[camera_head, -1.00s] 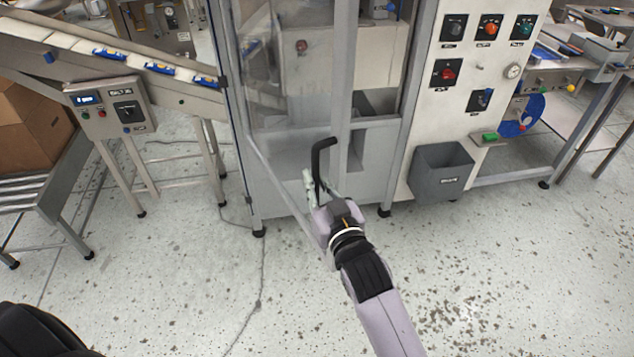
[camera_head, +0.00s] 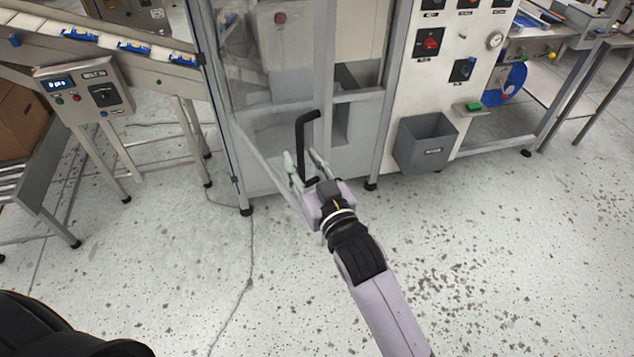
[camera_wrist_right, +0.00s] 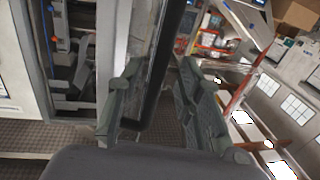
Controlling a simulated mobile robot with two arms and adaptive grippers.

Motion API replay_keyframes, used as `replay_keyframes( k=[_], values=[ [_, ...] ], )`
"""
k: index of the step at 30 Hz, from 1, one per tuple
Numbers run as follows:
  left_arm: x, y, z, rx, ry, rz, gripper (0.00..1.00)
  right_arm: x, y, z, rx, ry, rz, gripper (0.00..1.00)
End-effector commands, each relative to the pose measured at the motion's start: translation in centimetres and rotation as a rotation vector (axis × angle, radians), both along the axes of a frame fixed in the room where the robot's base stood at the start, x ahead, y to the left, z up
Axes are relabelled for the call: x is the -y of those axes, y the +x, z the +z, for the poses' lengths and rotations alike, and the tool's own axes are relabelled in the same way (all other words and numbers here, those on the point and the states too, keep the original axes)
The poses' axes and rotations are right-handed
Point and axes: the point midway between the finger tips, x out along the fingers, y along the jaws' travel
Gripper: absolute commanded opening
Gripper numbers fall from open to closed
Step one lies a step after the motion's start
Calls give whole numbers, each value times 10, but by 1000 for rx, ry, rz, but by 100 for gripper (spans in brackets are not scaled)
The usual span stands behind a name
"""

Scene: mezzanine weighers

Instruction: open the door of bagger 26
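Bagger 26 is taken to be the tall grey-framed machine (camera_head: 385,125) in the head view; no number is legible. Its clear-panelled door (camera_head: 262,150) stands swung out toward me, its lower rail slanting to my right gripper. The door's black bar handle (camera_head: 301,135) stands upright with a bent top. My right gripper (camera_head: 303,155) is at the handle's lower part, one finger on each side. In the right wrist view the black handle (camera_wrist_right: 158,70) passes between the spread fingers (camera_wrist_right: 155,95), with a gap to the right-hand finger. My left gripper is out of view.
A belt control box (camera_head: 85,90) on legs and a sloping conveyor (camera_head: 110,45) with packs stand at the left. A grey bin (camera_head: 425,145) hangs on the machine's front at the right.

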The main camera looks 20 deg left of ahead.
Motion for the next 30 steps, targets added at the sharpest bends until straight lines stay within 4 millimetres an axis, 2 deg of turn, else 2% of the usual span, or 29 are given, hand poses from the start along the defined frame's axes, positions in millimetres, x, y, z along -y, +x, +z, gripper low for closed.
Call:
replay_keyframes(
  k=[6,13,18,25,28,30],
  values=[
    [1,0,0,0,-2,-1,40,33,-37,-1,-2,-1,1,33],
    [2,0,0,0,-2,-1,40,58,-65,0,-1,0,1,33],
    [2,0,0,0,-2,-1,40,65,-72,1,0,1,1,33],
    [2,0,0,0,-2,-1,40,65,-73,1,0,1,1,33],
    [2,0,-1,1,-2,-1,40,67,-73,-2,-6,5,0,28],
    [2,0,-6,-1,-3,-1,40,73,-72,-12,-37,23,0,23]
  ],
)
